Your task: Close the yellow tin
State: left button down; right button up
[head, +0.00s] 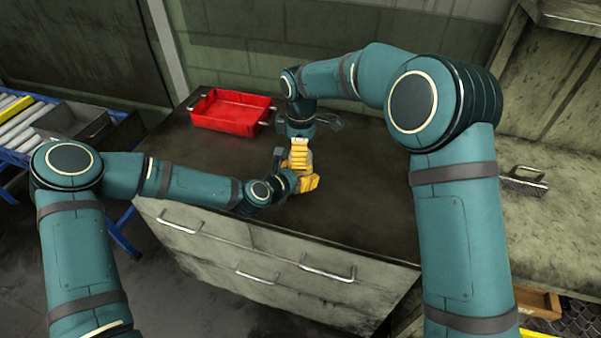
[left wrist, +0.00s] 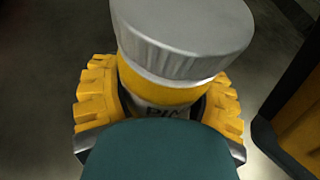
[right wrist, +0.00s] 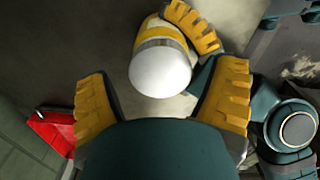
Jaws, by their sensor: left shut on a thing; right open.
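The yellow tin (left wrist: 150,88) stands between the fingers of my left gripper (head: 304,183), which is shut on its body. A ribbed grey lid (left wrist: 185,50) sits on top of the tin in the left wrist view, with a thin pale band between lid and yellow body. In the right wrist view the lid's pale top (right wrist: 160,70) faces the camera. My right gripper (head: 299,152) is open, with its fingers spread either side of the lid and apart from it. In the head view the grippers hide most of the tin.
A red tray (head: 228,112) lies on the dark cabinet top (head: 360,215) at the back left. A roller conveyor with a grey bin (head: 75,122) is at the far left. A brush (head: 524,181) lies on the right-hand bench. The cabinet top around the grippers is clear.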

jog(key=shift+r, duration=1.9)
jog(key=shift+o, duration=0.3)
jog(key=n, duration=0.2)
jog(key=r+n, duration=0.1)
jog(key=n, duration=0.1)
jog(key=shift+a+r+n, duration=0.1)
jog(key=shift+n, duration=0.2)
notch_tip(320, 180, up, 2)
jog(key=n, duration=0.6)
jog(key=shift+r, duration=0.15)
jog(key=shift+f, duration=4.05)
